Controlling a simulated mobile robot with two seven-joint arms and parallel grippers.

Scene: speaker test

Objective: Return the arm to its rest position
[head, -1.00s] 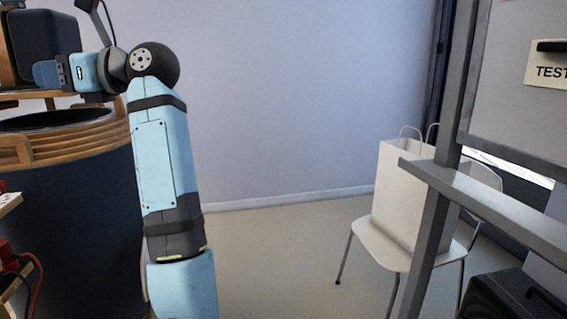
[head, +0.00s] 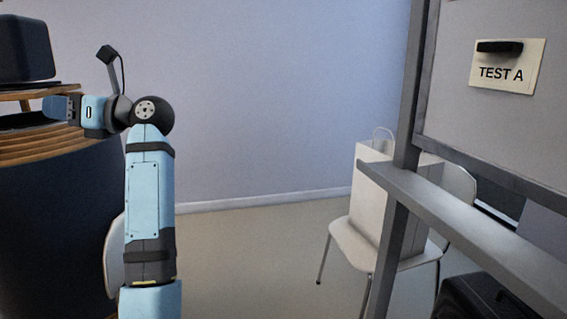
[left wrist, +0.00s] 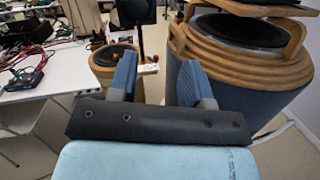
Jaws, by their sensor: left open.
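My left arm (head: 146,195) rises from the bottom of the head view, left of centre, with its wrist bent to the left. My left gripper (head: 62,107) points left, level with the wooden top of a large dark blue speaker (head: 50,220). In the left wrist view the gripper (left wrist: 158,82) has its two blue fingers wide apart with nothing between them. A big speaker with a wooden ringed top (left wrist: 250,65) stands beyond the right finger there. I cannot tell whether the gripper touches anything. My right gripper is not in view.
A grey frame with a board labelled TEST A (head: 505,70) stands at right. Behind it a white bag (head: 372,190) sits on a white chair (head: 350,245). The left wrist view shows a table with cables (left wrist: 35,60) and a smaller speaker (left wrist: 112,58). Floor shows mid-view.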

